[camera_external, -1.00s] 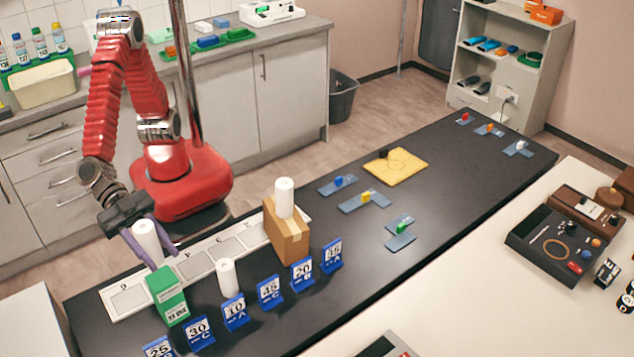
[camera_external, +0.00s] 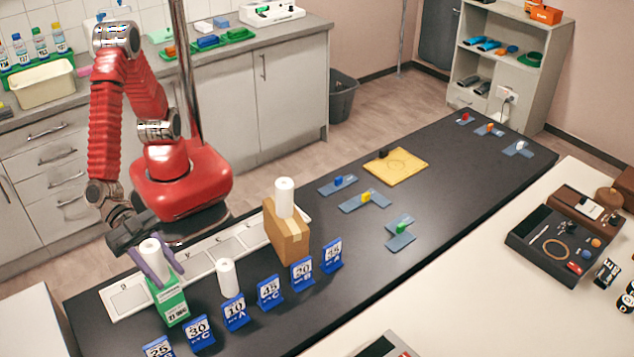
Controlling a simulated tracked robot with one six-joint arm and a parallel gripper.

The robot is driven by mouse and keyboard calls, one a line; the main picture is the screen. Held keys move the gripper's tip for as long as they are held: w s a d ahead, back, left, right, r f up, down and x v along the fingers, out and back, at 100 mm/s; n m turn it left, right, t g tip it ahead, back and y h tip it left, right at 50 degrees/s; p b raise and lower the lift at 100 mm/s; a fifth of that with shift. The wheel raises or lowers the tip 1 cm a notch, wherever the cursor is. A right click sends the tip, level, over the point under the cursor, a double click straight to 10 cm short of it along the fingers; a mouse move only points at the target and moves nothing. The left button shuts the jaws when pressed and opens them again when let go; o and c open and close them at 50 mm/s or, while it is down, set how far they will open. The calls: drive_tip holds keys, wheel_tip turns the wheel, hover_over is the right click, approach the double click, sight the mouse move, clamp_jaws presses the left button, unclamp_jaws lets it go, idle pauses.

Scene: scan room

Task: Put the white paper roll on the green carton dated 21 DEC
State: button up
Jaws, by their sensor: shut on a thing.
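The green carton (camera_external: 173,303) stands upright near the left end of the dark table; its printed date is too small to read surely. A white paper roll (camera_external: 151,250) is upright between the purple fingers of my gripper (camera_external: 156,262). My gripper is shut on this roll, directly over the carton's top. The roll's lower end is partly hidden by the fingers, so I cannot tell whether it touches the carton. A second white roll (camera_external: 227,278) stands on the table, and a third (camera_external: 284,197) stands on the brown carton (camera_external: 287,236).
Several blue number signs (camera_external: 235,312) stand along the table's front edge. A white strip with numbered squares (camera_external: 125,296) lies behind the cartons. A yellow board (camera_external: 396,166) and blue plates (camera_external: 364,201) lie farther right, with bare dark table between.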

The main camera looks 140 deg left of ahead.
drive_tip(key=shift+f, duration=0.1)
drive_tip(key=o, duration=1.1)
drive_tip(key=shift+s+r, duration=0.15)
drive_tip(key=shift+r, duration=0.05)
drive_tip(key=v, duration=1.1)
drive_tip(key=shift+s+r, duration=0.15)
drive_tip(key=shift+s, duration=0.15)
drive_tip(key=shift+d, duration=0.15)
